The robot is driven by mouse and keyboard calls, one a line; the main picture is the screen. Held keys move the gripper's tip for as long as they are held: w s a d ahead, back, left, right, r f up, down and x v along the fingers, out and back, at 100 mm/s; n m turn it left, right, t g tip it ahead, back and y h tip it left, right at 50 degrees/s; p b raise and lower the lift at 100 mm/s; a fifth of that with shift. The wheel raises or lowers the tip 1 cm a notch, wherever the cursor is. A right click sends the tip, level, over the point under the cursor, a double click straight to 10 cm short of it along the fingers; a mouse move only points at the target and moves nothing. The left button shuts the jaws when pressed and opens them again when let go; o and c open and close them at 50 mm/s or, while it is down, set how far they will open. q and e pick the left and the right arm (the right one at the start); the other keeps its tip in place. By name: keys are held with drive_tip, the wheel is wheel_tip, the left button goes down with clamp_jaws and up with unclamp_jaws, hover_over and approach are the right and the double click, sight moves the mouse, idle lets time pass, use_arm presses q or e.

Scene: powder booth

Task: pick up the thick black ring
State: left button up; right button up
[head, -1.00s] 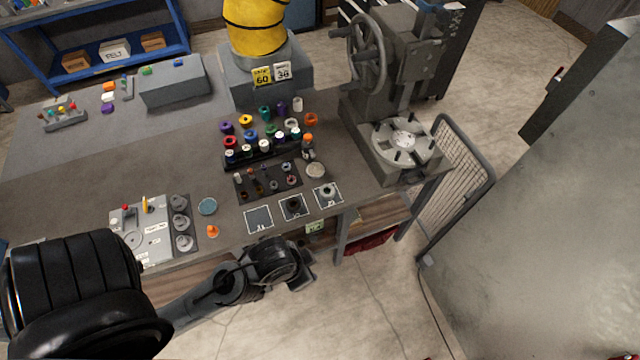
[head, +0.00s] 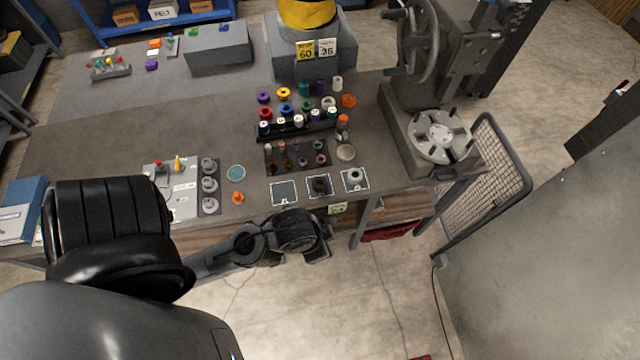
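A thick black ring (head: 320,185) appears to lie on the middle of three outlined square pads near the front edge of the bench. It is small and dark here, so its exact shape is hard to tell. My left arm comes in from the left, and its gripper (head: 322,243) is in front of the bench edge, below the middle pad in the picture and apart from the ring. The fingers are small, dark and partly hidden by the wrist, so I cannot tell whether they are open. My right gripper is not in view.
The right pad (head: 355,179) holds a pale grey-green ring; the left pad (head: 284,193) looks empty. A dark tray (head: 298,156) of small parts and a rack of coloured spools stand behind. An orange cone (head: 238,198) is left, a grey press (head: 415,125) right.

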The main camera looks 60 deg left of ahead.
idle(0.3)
use_arm(q)
drive_tip(key=o, duration=1)
drive_tip(key=shift+c, duration=0.2)
